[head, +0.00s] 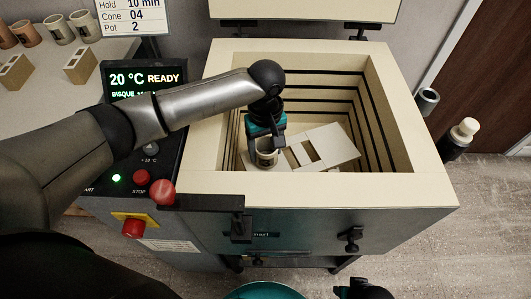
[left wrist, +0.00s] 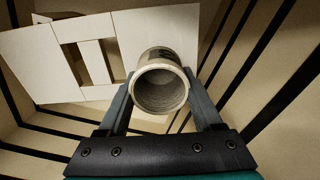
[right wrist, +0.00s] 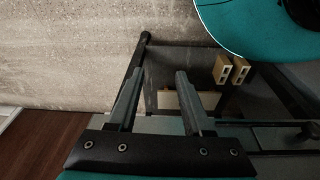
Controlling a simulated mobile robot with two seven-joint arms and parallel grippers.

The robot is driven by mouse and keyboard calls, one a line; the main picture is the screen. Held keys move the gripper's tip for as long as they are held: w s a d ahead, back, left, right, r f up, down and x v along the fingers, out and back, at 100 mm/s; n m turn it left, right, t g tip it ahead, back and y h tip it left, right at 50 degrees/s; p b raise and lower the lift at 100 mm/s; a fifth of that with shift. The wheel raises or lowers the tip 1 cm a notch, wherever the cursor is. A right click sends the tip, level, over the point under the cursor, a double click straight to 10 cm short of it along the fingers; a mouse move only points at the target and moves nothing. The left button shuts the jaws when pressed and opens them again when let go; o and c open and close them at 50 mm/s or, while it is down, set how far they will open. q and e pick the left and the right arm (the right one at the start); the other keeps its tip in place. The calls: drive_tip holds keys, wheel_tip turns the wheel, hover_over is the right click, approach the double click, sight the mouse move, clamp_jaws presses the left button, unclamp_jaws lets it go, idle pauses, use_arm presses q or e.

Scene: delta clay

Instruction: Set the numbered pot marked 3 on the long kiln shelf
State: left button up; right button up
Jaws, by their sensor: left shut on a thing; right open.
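My left gripper (head: 262,142) reaches down into the open kiln and is shut on a small beige pot (head: 266,158). In the left wrist view the pot (left wrist: 160,88) is held between both fingers, its round open mouth facing the camera. A dark mark shows on its side, but I cannot read it. Cream kiln shelf pieces (head: 338,140) lie inside the kiln, beside and below the pot; they also show in the left wrist view (left wrist: 160,30). I cannot tell whether the pot touches them. My right gripper (right wrist: 157,82) is open and empty, outside the kiln.
The kiln's thick cream rim (head: 330,186) surrounds the chamber. A control panel (head: 148,85) reads 20 °C READY. A card (head: 130,14) reads Cone 04, Pot 2. Several pots (head: 58,29) and cream blocks (head: 80,64) stand on the left table. A teal round thing (head: 264,291) is in front.

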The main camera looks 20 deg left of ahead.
sight(266, 139)
use_arm(q)
drive_tip(key=shift+f, duration=0.6)
use_arm(e)
drive_tip(key=shift+w+a+r, duration=0.2)
drive_tip(key=shift+r, duration=0.4)
use_arm(q)
drive_tip(key=o, duration=1)
drive_tip(key=shift+f, duration=0.1)
drive_tip(key=o, duration=0.4)
use_arm(e)
drive_tip(key=shift+s+f, duration=0.1)
drive_tip(key=shift+f, duration=0.05)
use_arm(q)
drive_tip(key=shift+o, duration=0.2)
drive_tip(key=shift+r, duration=0.35)
wheel_tip(266, 139, up, 5)
drive_tip(key=p, duration=0.2)
drive_tip(key=shift+p, duration=0.35)
wheel_tip(266, 139, up, 2)
drive_tip(key=shift+p, duration=0.6)
drive_tip(key=shift+r+p, duration=1.05)
drive_tip(key=shift+r, duration=1.25)
use_arm(e)
drive_tip(key=s+d+f, duration=0.6)
drive_tip(key=s+f, duration=0.1)
drive_tip(key=s, duration=0.1)
drive_tip(key=shift+d+f+h, duration=0.3)
drive_tip(key=shift+d+f, duration=0.05)
drive_tip(key=shift+f, duration=0.05)
